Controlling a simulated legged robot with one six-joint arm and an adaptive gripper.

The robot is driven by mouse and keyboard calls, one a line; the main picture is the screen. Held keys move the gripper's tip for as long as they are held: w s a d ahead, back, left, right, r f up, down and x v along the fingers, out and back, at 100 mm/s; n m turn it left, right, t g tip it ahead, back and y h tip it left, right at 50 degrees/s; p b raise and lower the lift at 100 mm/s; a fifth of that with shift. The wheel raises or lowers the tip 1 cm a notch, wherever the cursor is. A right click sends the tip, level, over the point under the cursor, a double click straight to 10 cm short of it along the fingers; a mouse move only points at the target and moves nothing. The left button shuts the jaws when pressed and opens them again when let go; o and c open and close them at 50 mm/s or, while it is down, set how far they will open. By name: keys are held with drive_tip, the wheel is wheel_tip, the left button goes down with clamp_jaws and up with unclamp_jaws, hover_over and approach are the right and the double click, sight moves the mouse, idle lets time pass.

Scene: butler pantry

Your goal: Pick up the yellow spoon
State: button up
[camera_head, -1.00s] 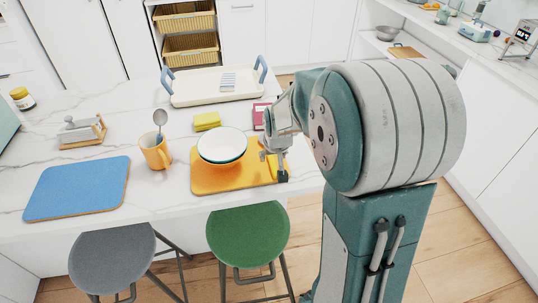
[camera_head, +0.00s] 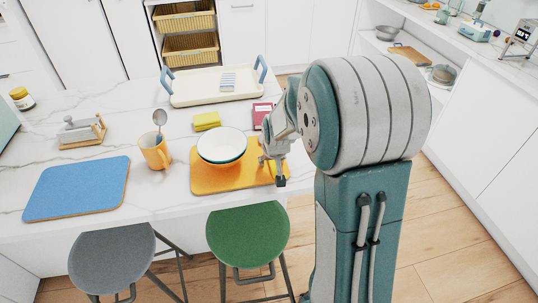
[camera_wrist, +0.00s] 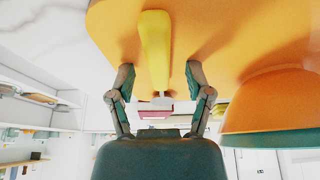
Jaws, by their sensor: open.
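The yellow spoon (camera_wrist: 155,48) lies on the orange mat (camera_head: 212,183), seen close up in the wrist view, with a pale end toward my gripper. My gripper (camera_wrist: 160,78) is open, one finger on each side of the spoon, with gaps between the fingers and it. In the head view my gripper (camera_head: 273,168) is low at the right side of the mat and hides most of the spoon. I cannot tell whether the fingers touch the mat.
Stacked bowls (camera_head: 222,146) stand on the mat, close beside my gripper. An orange mug (camera_head: 154,154) with a grey spoon, a yellow sponge (camera_head: 207,121), a tray (camera_head: 213,91) and a blue mat (camera_head: 80,190) are on the counter. Stools (camera_head: 248,233) stand in front.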

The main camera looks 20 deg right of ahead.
clamp_jaws()
drive_tip(key=shift+f, duration=0.1)
drive_tip(key=shift+s, duration=0.1)
wheel_tip(320, 180, up, 4)
drive_tip(key=shift+f, duration=0.15)
drive_tip(key=s+a+r, duration=0.9)
drive_tip(key=s+r, duration=0.1)
drive_tip(key=shift+a, duration=0.35)
